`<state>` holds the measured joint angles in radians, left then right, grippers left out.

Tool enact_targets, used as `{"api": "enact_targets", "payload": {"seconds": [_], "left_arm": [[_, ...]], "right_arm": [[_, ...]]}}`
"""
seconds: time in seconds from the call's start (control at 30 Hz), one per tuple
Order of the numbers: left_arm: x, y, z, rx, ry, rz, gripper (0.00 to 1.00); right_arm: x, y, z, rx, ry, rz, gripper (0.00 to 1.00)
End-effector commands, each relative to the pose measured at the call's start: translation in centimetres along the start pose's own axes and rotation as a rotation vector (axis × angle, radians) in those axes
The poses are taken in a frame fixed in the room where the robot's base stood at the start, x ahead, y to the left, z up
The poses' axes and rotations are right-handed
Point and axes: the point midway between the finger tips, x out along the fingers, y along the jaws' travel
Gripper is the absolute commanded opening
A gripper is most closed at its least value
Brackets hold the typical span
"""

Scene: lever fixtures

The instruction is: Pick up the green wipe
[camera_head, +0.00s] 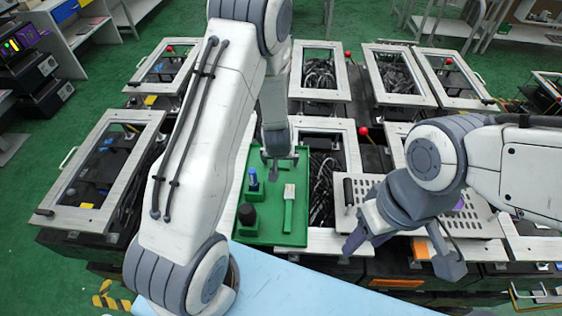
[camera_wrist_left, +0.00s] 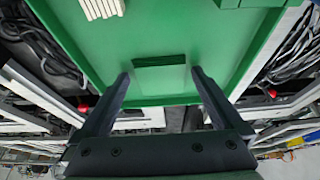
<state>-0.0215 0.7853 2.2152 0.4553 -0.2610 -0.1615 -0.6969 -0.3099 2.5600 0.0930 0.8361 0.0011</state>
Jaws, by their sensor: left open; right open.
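A flat green block, which looks like the green wipe (camera_wrist_left: 160,75), lies on the green tray (camera_wrist_left: 150,35) near one edge in the left wrist view. My left gripper (camera_wrist_left: 160,82) is open, with one finger on each side of the wipe. I cannot tell whether the fingers touch it. In the head view my left gripper (camera_head: 275,172) is over the far end of the tray (camera_head: 270,232), and I cannot make out the wipe there. My right gripper (camera_head: 405,252) is open and empty, right of the tray.
The tray also holds a green brush with a pale head (camera_head: 289,205), a blue-topped bottle (camera_head: 253,180) and a dark round-topped item (camera_head: 247,215). Framed fixtures with red-knobbed levers surround it. A perforated metal plate (camera_head: 365,190) is near my right gripper. A light blue surface (camera_head: 300,290) is in front.

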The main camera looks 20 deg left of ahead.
Motion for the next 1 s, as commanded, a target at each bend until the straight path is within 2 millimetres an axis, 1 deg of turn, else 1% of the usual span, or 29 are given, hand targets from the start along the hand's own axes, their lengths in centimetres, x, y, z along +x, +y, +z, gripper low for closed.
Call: {"api": "enact_targets", "payload": {"seconds": [0.1, 0.17, 0.2, 0.3, 0.53, 0.67, 0.77, 0.83, 0.93, 1.0], "left_arm": [[0.0, 0.0, 0.0, 0.000, 0.000, 0.000, 1.00], [0.0, 0.0, 0.0, 0.000, 0.000, 0.000, 0.77], [-0.1, 0.0, 0.0, 0.000, 0.000, 0.000, 0.62], [-0.1, 0.0, 0.0, 0.000, 0.000, 0.000, 0.29], [-0.1, 0.0, 0.0, 0.000, 0.000, 0.000, 0.28], [-0.6, 0.0, -0.3, 0.000, 0.002, 0.000, 0.28], [-1.5, 0.0, -0.7, -0.001, 0.002, 0.001, 0.28], [-2.5, 0.1, -1.1, -0.001, 0.004, 0.001, 0.28], [-4.7, 0.1, -2.0, -0.002, 0.005, 0.002, 0.28], [-5.7, 1.6, -0.9, 0.007, 0.000, 0.003, 0.28]], "right_arm": [[0.0, 0.0, 0.0, 0.000, 0.000, 0.000, 0.54], [0.0, 0.0, 0.0, 0.000, 0.000, 0.000, 0.54], [0.0, 0.0, 0.0, 0.000, 0.000, 0.000, 0.54], [0.0, 0.0, 0.0, 0.000, 0.000, 0.000, 0.54], [0.0, 0.0, 0.0, 0.000, 0.000, 0.000, 0.54], [-0.1, 0.0, 0.0, 0.000, 0.000, 0.000, 0.54], [-0.3, 0.0, 0.0, 0.000, 0.000, 0.000, 0.54], [-0.6, 0.0, 0.0, -0.001, 0.000, 0.000, 0.54], [-1.7, -0.1, -0.1, -0.002, 0.000, 0.000, 0.54], [-2.0, -0.1, -0.1, -0.003, 0.000, 0.000, 0.54]]}}
